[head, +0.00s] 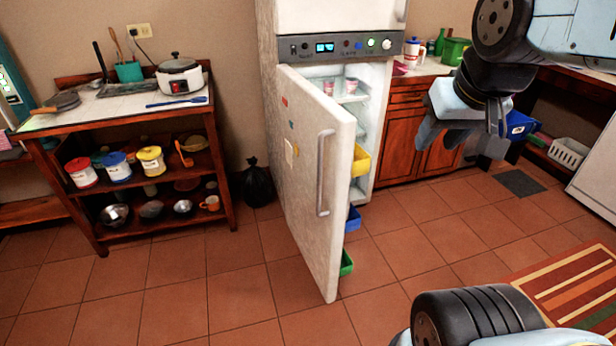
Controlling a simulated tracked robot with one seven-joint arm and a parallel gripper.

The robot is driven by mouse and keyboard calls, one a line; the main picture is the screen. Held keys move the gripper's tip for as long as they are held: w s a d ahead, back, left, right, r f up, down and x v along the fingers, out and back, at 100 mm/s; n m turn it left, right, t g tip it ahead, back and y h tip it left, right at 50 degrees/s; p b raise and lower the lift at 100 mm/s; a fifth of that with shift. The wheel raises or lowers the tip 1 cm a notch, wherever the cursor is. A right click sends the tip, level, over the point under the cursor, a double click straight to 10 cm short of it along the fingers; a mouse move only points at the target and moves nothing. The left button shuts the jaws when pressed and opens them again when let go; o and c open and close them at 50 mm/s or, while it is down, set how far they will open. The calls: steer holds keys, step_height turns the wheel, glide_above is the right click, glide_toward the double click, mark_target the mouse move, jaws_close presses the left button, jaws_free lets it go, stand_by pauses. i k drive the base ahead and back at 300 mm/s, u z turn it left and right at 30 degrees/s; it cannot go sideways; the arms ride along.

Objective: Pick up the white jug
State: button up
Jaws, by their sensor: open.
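A small white jug (412,51) with a coloured top stands on the counter to the right of the fridge, in the back of the head view. My gripper (440,138) hangs in the upper right of the view, its fingers pointing down. It is open, and I see nothing between its fingers. It appears lower in the picture than the jug and slightly to its right, and apart from it. My arm covers part of the counter to the right of the jug.
The fridge door (318,170) stands open toward me. A green pot (455,51) and a green bottle (440,41) stand near the jug. A shelf table (120,100) is at left, a black bag (257,184) beside it. The tiled floor in front is mostly clear.

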mark_target(411, 51)
steer(key=u, duration=0.2)
steer(key=i, duration=0.8)
steer(key=z, duration=0.8)
steer(key=k, duration=0.6)
steer(key=z, duration=0.35)
steer(key=i, duration=1.2)
steer(key=z, duration=0.75)
steer(key=i, duration=1.25)
steer(key=z, duration=0.1)
